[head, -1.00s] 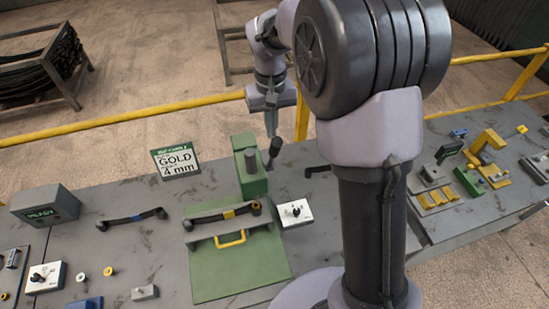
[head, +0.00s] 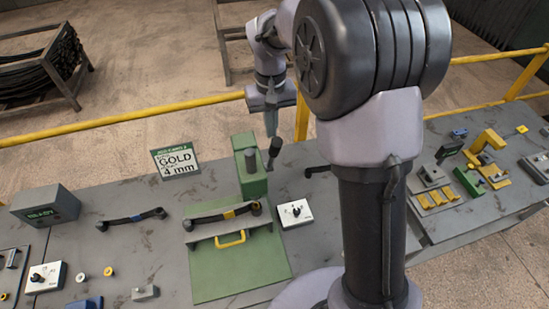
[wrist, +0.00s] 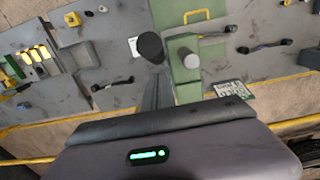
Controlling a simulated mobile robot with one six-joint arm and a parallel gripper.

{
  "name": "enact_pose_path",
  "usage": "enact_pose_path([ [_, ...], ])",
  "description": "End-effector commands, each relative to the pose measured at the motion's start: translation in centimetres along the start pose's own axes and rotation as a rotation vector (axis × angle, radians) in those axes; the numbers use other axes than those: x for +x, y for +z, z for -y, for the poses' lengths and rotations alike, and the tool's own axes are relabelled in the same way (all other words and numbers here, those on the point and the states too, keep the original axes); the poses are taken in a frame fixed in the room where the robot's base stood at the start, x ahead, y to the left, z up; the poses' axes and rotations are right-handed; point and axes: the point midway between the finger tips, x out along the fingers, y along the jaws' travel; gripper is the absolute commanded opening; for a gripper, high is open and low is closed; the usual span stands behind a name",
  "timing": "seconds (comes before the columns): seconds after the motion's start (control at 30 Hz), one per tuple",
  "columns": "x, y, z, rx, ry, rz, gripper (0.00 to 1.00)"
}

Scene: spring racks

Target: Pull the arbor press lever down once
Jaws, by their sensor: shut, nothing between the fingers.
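The arbor press is a green upright frame (head: 247,170) with a grey cylinder on top, standing at the back of a green base plate (head: 235,275). Its lever is a dark rod with a black knob (head: 275,146), standing up at the right side of the frame. In the wrist view the black knob (wrist: 150,46) shows just beyond my fingertips, beside the grey cylinder (wrist: 186,57). My gripper (head: 271,134) is shut and empty, pointing down close to the knob. I cannot tell whether it touches the knob. The lever's lower end is partly hidden.
A sign reading GOLD 4 mm (head: 175,162) stands left of the press. A yellow rail (head: 120,120) runs behind the bench.

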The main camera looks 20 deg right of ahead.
Motion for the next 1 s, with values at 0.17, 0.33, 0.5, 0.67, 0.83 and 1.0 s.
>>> enact_pose_path([
  [0.17, 0.0, 0.0, 0.0, 0.0, 0.0, 0.0, 0.0],
  [0.33, 0.0, 0.5, 0.0, 0.0, 0.0, -0.001, 0.0],
  [0.5, 0.1, 1.4, 0.0, 0.0, 0.0, -0.001, 0.0],
  [0.67, 0.1, 2.2, 0.0, 0.0, 0.0, -0.001, 0.0],
  [0.83, 0.0, 2.9, 0.0, 0.0, 0.0, 0.0, 0.0],
  [1.0, 0.8, 3.7, 0.0, 0.0, 0.0, 0.0, 0.0],
])
